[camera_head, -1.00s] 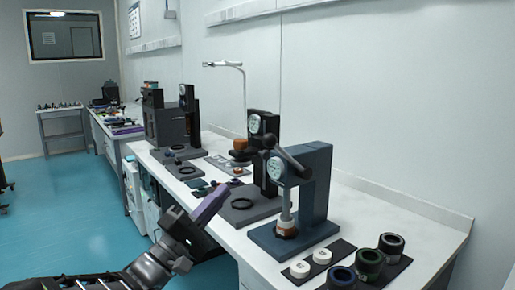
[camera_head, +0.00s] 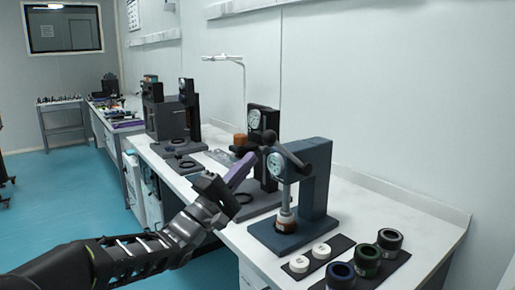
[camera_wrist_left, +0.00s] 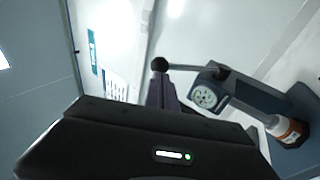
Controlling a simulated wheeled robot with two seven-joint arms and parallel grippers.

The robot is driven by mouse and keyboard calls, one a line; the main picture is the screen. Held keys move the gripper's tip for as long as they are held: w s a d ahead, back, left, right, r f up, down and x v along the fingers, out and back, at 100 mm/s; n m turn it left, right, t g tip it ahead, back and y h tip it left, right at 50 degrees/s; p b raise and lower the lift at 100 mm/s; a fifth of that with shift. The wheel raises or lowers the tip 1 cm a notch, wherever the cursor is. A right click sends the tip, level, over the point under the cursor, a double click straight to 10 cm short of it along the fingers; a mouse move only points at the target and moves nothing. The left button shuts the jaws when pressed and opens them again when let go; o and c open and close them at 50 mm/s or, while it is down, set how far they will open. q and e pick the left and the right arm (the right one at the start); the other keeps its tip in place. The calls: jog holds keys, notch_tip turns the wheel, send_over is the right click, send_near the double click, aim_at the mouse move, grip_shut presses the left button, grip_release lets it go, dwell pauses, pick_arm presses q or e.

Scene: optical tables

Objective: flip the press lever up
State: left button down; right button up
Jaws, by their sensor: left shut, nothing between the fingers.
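The dark blue press (camera_head: 317,185) stands on the near part of the white bench, with a round dial gauge (camera_head: 276,165) on its front. Its dark lever (camera_head: 294,158) points out toward the left from the press head; in the left wrist view its ball knob (camera_wrist_left: 160,65) and rod (camera_wrist_left: 195,68) show clearly. My left gripper (camera_head: 254,158) has purple fingers, shut and empty, with the tips close to the knob. In the wrist view the fingers (camera_wrist_left: 161,92) lie just below the knob; I cannot tell whether they touch. My right gripper is out of view.
A black press (camera_head: 269,122) stands just behind. An orange-and-white part (camera_head: 285,220) sits under the blue press. Two white discs (camera_head: 310,257) and several dark rings (camera_head: 366,260) lie on black mats in front. The bench's right back strip is clear.

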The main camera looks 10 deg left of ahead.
aim_at(265, 142)
pick_arm(q)
jog(key=shift+p+x, duration=0.35)
jog(key=shift+x, duration=1.8)
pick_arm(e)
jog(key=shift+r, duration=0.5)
